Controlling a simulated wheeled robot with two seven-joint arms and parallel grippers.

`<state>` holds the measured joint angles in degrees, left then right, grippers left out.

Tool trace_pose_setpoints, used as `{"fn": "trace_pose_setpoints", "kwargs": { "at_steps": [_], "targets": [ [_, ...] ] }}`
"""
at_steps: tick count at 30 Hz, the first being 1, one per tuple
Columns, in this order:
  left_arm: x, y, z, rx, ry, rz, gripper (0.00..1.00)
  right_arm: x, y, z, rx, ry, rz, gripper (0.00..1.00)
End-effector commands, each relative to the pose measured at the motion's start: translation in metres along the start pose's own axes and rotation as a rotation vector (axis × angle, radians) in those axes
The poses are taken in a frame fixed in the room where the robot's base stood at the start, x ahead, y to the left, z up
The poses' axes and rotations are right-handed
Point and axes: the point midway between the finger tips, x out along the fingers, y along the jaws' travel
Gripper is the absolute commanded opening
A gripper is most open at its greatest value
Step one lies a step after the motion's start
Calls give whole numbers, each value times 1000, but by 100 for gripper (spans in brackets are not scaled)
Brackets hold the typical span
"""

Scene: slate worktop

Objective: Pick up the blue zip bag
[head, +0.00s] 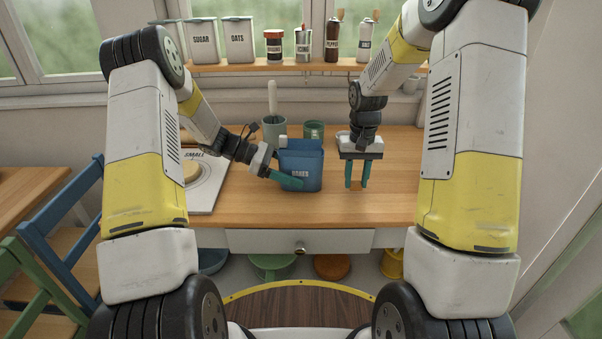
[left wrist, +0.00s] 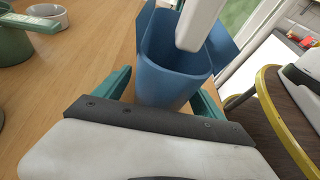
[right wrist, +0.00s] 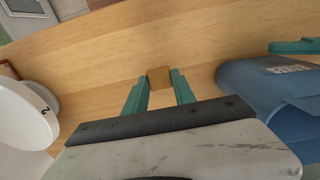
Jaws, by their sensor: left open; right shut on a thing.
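The blue zip bag (head: 306,163) stands upright and open-topped on the wooden worktop, with pale lettering on its front. It also shows in the left wrist view (left wrist: 168,75) and at the right of the right wrist view (right wrist: 265,90). My left gripper (head: 286,168) is open, with one teal finger on each side of the bag; whether they touch it I cannot tell. A pale bar (left wrist: 200,22) shows at the bag's mouth. My right gripper (head: 357,182) is right of the bag, pointing down, shut on a small brown block (right wrist: 159,78).
A white board (head: 205,185) lies to the left. A shelf (head: 300,67) of canisters runs along the back.

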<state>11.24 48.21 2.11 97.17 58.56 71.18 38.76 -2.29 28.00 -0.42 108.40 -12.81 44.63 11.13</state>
Motion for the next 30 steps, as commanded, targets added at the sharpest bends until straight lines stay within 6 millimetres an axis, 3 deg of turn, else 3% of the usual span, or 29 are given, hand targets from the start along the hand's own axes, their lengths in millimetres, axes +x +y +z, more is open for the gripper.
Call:
{"fn": "trace_pose_setpoints", "kwargs": {
  "at_steps": [8,11,18,30],
  "targets": [
    [9,0,0,0,1,1,80,0,0,0,0,0,0,0],
    [9,0,0,0,1,1,64,0,0,0,0,0,0,0],
    [9,0,0,1,0,1,17,0,0,0,0,0,0,0],
    [6,0,8,3,0,2,16,0,0,0,0,0,0,0]
  ]
}}
